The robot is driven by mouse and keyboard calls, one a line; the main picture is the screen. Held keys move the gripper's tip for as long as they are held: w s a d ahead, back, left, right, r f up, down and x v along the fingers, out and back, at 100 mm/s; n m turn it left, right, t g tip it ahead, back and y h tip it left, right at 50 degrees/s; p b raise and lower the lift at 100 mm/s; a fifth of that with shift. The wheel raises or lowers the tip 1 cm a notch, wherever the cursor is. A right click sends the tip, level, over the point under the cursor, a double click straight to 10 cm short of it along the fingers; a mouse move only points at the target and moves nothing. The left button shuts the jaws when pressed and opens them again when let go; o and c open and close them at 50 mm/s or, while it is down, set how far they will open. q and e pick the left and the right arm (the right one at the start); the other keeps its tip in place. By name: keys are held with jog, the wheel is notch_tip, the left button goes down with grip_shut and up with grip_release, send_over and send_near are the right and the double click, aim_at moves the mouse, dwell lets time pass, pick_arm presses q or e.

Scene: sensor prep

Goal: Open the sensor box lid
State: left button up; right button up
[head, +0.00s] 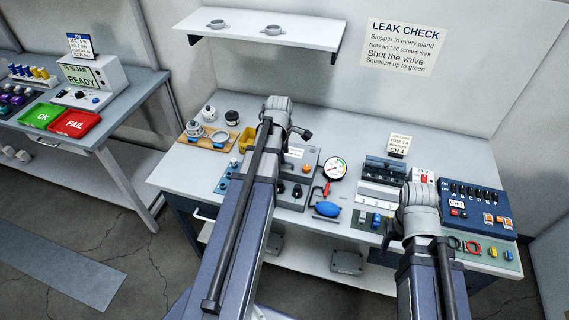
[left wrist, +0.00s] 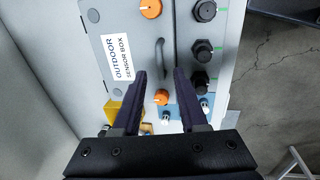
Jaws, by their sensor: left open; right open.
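The grey sensor box (head: 312,158) stands on the bench, partly hidden behind my left arm in the head view. Its lid (left wrist: 138,25) lies flat and closed, with a white label (left wrist: 117,57) reading OUTDOOR SENSOR BOX. A grey bar handle (left wrist: 161,52) is on the lid, between two orange knobs (left wrist: 151,8). My left gripper (left wrist: 160,73) is open and empty above the lid; its fingertips point at the handle's near end, one on each side. My right gripper (head: 388,239) is low over the bench's front right, its fingers barely visible.
Black glands (left wrist: 203,50) line the box side beside the lid. A pressure gauge (head: 334,168) and blue squeeze bulb (head: 327,209) are right of the box. A yellow bin (head: 247,139) and a wooden tray with fittings (head: 187,140) are left. A blue switch panel (head: 490,205) stands far right.

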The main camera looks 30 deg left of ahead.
aim_at(284, 169)
pick_arm(q)
jog(key=f+b, duration=0.2)
jog(key=f, duration=0.1)
jog(key=shift+w+f, duration=0.1)
jog(key=shift+w, duration=0.2)
pick_arm(e)
notch_tip(284, 169, down, 3)
jog(key=shift+f, duration=0.1)
pick_arm(q)
jog(key=shift+c, duration=0.2)
grip_shut()
jog(key=shift+a, duration=0.1)
dwell(0.7)
